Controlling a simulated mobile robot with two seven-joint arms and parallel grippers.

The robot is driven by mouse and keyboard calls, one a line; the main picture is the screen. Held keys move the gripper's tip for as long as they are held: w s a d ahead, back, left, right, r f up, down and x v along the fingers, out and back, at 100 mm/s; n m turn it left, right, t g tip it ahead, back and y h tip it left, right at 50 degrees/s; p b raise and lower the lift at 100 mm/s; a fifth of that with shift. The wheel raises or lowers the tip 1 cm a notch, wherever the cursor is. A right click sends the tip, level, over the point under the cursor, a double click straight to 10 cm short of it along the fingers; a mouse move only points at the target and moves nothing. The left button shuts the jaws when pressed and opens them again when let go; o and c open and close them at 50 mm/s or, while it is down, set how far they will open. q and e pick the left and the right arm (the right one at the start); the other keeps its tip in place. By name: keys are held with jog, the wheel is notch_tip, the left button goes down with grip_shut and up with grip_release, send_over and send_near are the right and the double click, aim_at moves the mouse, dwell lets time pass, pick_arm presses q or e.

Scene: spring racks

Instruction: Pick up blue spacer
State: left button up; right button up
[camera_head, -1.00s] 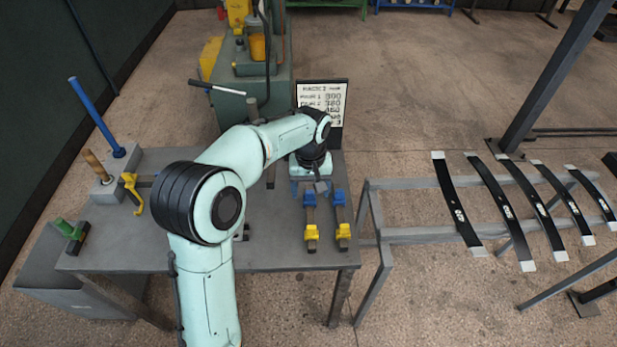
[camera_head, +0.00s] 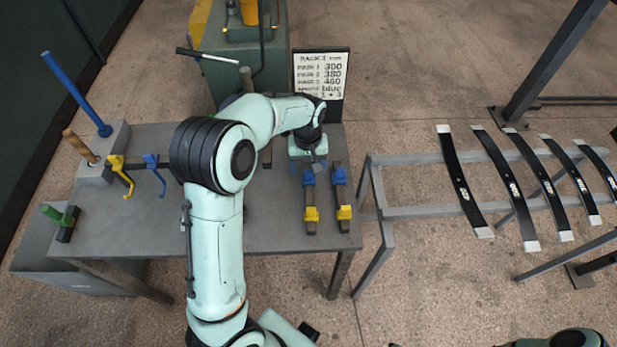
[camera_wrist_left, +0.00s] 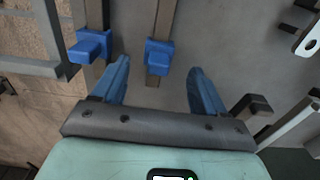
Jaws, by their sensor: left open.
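Two blue blocks, either of which may be the blue spacer, sit on dark bars on the table: the left one (camera_head: 309,178) and the right one (camera_head: 340,176). My left gripper (camera_head: 309,165) is over the far end of the left bar, open and empty. In the left wrist view, its blue fingers (camera_wrist_left: 158,68) are spread either side of that left block (camera_wrist_left: 159,54), which shows between the fingertips. I cannot tell the height gap. The other block (camera_wrist_left: 88,47) is outside the fingers, to the left there. My right gripper is not in view.
Yellow blocks (camera_head: 311,214) sit on the bars' near ends. Yellow (camera_head: 117,163) and blue (camera_head: 153,162) hooked pieces and a blue rod (camera_head: 75,93) stand at the left. A sign (camera_head: 321,76) stands behind the table; a rack of dark leaves (camera_head: 463,185) is right.

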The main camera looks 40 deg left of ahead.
aim_at(308, 171)
pick_arm(q)
notch_tip(308, 171, down, 5)
jog(key=shift+w+f, duration=0.1)
jog(key=shift+w, duration=0.05)
jog(key=c, duration=0.9)
